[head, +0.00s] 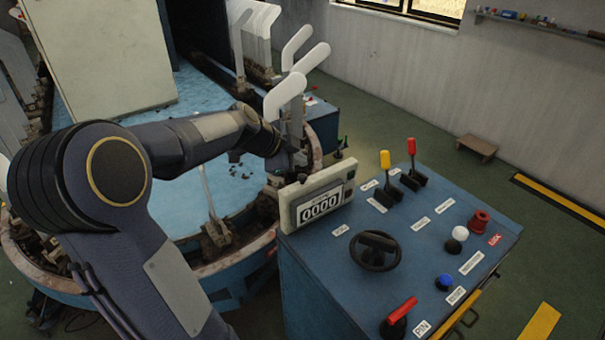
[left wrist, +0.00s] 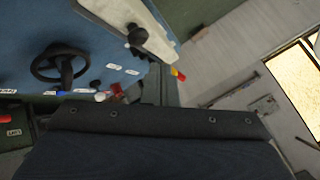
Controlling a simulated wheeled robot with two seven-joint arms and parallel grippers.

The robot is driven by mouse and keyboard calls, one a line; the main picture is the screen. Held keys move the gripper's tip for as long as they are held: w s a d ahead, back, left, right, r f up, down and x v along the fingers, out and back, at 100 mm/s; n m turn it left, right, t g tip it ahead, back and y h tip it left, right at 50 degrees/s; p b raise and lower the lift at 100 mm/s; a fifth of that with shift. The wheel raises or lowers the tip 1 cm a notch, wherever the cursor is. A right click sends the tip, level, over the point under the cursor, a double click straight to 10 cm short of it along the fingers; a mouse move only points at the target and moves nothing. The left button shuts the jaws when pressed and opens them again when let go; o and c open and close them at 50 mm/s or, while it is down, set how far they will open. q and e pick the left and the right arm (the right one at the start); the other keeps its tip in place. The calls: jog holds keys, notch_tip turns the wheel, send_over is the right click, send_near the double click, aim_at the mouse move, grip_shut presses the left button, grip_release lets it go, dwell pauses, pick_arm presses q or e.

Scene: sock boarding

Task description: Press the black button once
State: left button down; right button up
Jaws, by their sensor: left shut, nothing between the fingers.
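A small black round piece (head: 453,246), which looks like the black button, sits on the blue control panel (head: 330,275). It is right beside a white round knob (head: 460,233). My left arm reaches across from the left in the head view. Its gripper (head: 292,160) is shut and empty behind the counter box, well left of the black piece and not touching it. The fingertips are dark and hard to make out. The left wrist view shows the panel (left wrist: 25,20) from another angle, and I cannot single out the black button there. My right gripper is not in view.
The panel also carries a counter (head: 320,207) reading 0000, a black handwheel (head: 375,251), yellow (head: 385,160) and red (head: 411,147) levers, a red knob (head: 480,221), a blue button (head: 444,282) and a red-handled lever (head: 402,311). The round machine (head: 205,270) stands left.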

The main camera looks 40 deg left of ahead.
pick_arm(q)
jog(key=shift+r+p, duration=0.65)
jog(key=shift+r, duration=1.1)
jog(key=s+d+n+g, duration=0.2)
jog(key=s+d+n, duration=0.3)
jog(key=s+d, duration=0.65)
jog(key=s+d+f+n+h, duration=0.1)
jog(key=s+d+f+n, duration=0.2)
jog(key=s, duration=0.3)
jog(key=s+d+f+n+g+h, duration=0.1)
jog(key=s+d+f+n, duration=0.3)
jog(key=s+d, duration=0.2)
jog(key=shift+s+d+n, duration=0.25)
jog(key=shift+s+n, duration=0.15)
jog(key=shift+s, duration=0.05)
